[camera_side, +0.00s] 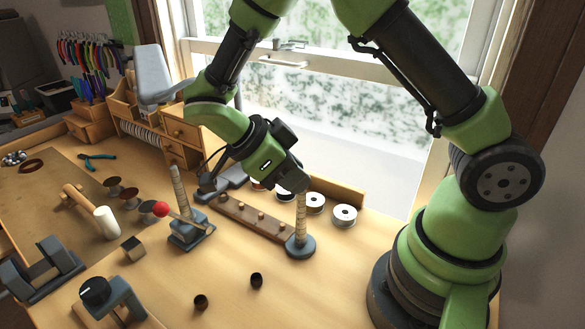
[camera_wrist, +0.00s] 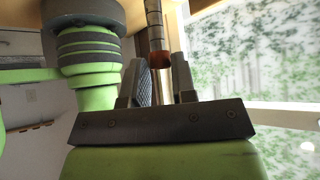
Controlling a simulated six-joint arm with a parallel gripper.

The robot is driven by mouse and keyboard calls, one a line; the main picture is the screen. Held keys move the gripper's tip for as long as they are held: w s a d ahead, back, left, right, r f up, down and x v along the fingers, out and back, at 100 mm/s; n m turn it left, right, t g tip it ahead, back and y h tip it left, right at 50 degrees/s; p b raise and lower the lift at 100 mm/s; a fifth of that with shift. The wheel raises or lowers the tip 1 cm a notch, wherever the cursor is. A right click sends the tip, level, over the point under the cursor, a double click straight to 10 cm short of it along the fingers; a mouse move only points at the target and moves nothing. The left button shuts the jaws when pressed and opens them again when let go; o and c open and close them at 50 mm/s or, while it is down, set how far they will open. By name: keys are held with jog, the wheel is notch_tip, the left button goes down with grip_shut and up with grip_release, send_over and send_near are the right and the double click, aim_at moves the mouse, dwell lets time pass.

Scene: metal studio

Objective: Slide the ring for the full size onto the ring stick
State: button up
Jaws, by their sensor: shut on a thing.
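The ring stick (camera_side: 301,220), a pale banded rod on a round dark base (camera_side: 300,248), stands upright on the bench. My gripper (camera_side: 298,187) is at its upper end, hiding the tip in the side view. In the wrist view, my gripper (camera_wrist: 162,75) is shut on a copper-brown ring (camera_wrist: 159,61) between its two fingers. The banded stick (camera_wrist: 154,25) enters from the top and lines up with the ring. A thin pale length shows past the ring, so it appears to be around the stick.
A grey stand (camera_side: 188,237) with another tapered rod and a red knob is left of the stick. A wooden strip with pegs (camera_side: 247,217) and white spools (camera_side: 345,215) lie close by. The bench in front of the stick is mostly clear.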

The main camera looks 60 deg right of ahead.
jog(key=shift+f, duration=0.7)
jog(key=o, duration=0.9)
jog(key=v, duration=1)
